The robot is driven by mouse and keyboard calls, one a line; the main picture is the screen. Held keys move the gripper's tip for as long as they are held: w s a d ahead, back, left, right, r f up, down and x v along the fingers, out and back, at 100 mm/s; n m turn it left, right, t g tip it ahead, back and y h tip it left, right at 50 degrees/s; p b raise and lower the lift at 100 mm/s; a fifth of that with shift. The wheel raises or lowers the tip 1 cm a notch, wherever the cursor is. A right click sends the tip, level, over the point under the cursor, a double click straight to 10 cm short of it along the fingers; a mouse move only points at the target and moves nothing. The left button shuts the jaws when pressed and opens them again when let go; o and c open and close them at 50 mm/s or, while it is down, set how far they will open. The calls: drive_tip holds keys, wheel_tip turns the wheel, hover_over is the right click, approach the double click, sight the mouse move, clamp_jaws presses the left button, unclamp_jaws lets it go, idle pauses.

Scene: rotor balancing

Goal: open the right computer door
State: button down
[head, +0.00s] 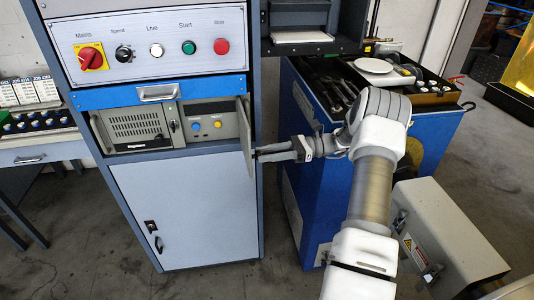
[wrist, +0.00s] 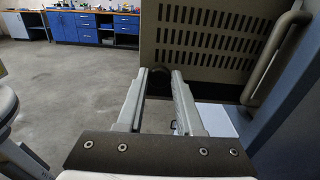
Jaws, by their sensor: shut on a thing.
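The right computer door (head: 246,140) stands swung outward, seen nearly edge-on at the right side of the computer bay in the head view. The right computer (head: 206,127), with a blue and a yellow button, shows behind it. My gripper (head: 260,154) reaches in from the right, with its fingertips at the lower part of the door. In the wrist view, my gripper (wrist: 161,75) has its fingers at the lower edge of a slotted beige panel (wrist: 210,50). A small dark curved part shows between the tips. The exact grip point is partly hidden.
A blue drawer (head: 158,92) is above, a closed white cupboard door (head: 188,208) below. A blue cart (head: 320,135) stands close at right, under my arm.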

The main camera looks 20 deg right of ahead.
drive_tip(key=c, duration=0.6)
unclamp_jaws()
drive_tip(key=d, duration=0.4)
drive_tip(key=s+d, duration=0.1)
drive_tip(key=d, duration=0.3)
drive_tip(key=s+d, duration=0.1)
drive_tip(key=d, duration=0.2)
drive_tip(key=shift+s+d, duration=0.2)
drive_tip(key=shift+d, duration=0.2)
drive_tip(key=shift+a, duration=0.1)
